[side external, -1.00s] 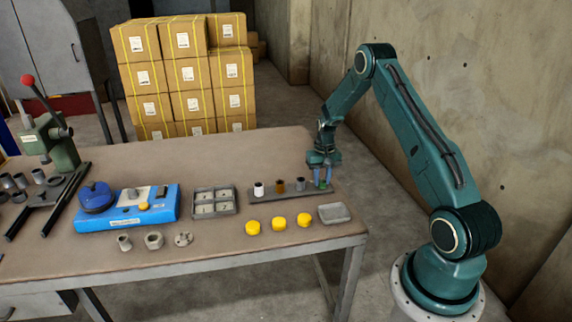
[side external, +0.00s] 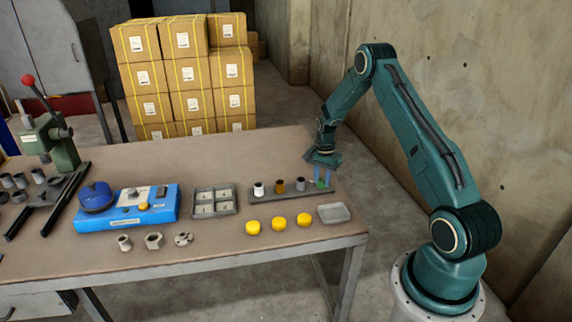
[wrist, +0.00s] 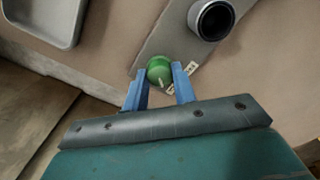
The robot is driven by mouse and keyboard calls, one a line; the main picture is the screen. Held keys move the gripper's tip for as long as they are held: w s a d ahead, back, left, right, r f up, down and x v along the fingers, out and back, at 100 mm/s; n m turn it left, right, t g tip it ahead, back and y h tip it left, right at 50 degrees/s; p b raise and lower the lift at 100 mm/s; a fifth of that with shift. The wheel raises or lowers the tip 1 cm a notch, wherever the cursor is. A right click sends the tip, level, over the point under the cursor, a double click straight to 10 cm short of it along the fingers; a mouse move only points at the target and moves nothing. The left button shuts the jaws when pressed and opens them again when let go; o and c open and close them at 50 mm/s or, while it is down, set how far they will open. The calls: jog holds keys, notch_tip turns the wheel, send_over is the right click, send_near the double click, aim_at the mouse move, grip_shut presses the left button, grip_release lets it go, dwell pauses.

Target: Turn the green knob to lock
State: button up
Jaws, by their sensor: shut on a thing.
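The green knob (wrist: 160,70) sits at the end of a grey strip (wrist: 163,38) in the wrist view. A pale pointer line shows on its top, and a small white label (wrist: 190,68) lies beside it. My gripper (wrist: 160,78) has its blue fingers on either side of the knob, shut on it. In the side external view, my gripper (side external: 322,178) is at the right end of the strip (side external: 290,192), and the green knob (side external: 322,184) shows between the fingers. The label's text is too small to read.
White, brown and grey cylinders (side external: 279,186) stand on the strip left of the knob. Several yellow caps (side external: 278,224) and a shallow grey tray (side external: 334,213) lie in front. A compartment tray (side external: 214,201) and a blue device (side external: 127,208) are farther left.

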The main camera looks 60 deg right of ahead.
aim_at(322, 180)
dwell(0.3)
jog(key=o, duration=1)
notch_tip(322, 180, up, 14)
dwell(0.4)
